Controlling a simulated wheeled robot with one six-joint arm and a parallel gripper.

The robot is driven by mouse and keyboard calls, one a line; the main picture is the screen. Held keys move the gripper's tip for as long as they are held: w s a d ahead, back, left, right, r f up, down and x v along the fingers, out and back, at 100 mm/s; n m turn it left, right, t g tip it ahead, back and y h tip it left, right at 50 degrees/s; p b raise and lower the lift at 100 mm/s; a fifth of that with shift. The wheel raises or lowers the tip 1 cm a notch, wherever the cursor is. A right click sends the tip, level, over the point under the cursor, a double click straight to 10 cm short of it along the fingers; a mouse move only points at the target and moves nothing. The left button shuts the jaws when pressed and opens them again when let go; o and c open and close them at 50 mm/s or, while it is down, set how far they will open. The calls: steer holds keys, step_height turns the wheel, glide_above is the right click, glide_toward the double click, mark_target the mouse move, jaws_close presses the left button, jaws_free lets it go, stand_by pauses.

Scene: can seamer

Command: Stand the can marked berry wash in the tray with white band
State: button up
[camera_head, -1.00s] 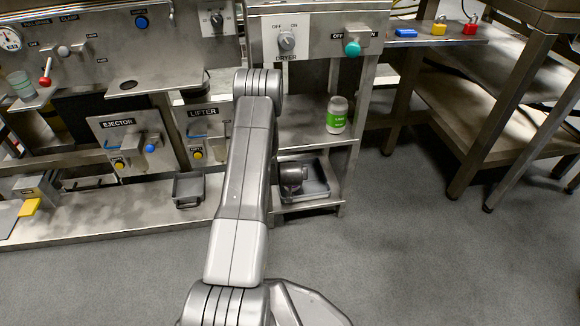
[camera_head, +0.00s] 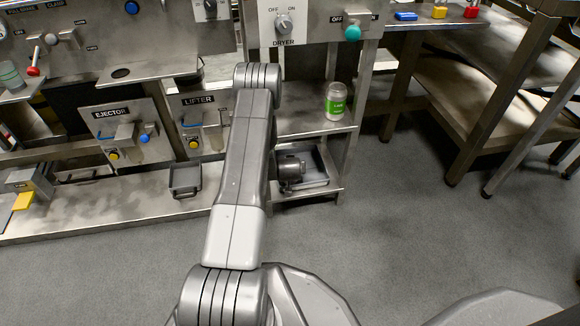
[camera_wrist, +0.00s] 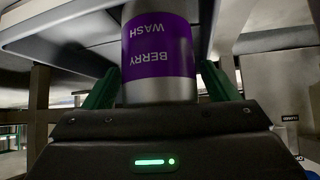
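The can marked berry wash (camera_wrist: 158,52) has a purple band and silver metal ends. In the wrist view it sits between the two green fingers of my gripper (camera_wrist: 160,88), which press in on its sides. Its lettering is upside down in that picture. In the head view my wrist (camera_head: 290,168) is at the dryer's lower shelf, over a grey tray (camera_head: 325,163). The wrist hides part of this tray, and the can is not clear there. I cannot make out a white band on it. Whether the can touches the tray is unclear.
A can with a green label (camera_head: 336,101) stands on the dryer's middle shelf (camera_head: 300,122), above the tray. A small dark tray (camera_head: 186,180) lies left of my arm. A dryer knob (camera_head: 284,25) and a teal button (camera_head: 352,34) are above.

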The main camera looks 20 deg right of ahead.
steer(key=shift+r, duration=0.1)
steer(key=p+v, duration=0.4)
steer(key=v, duration=0.8)
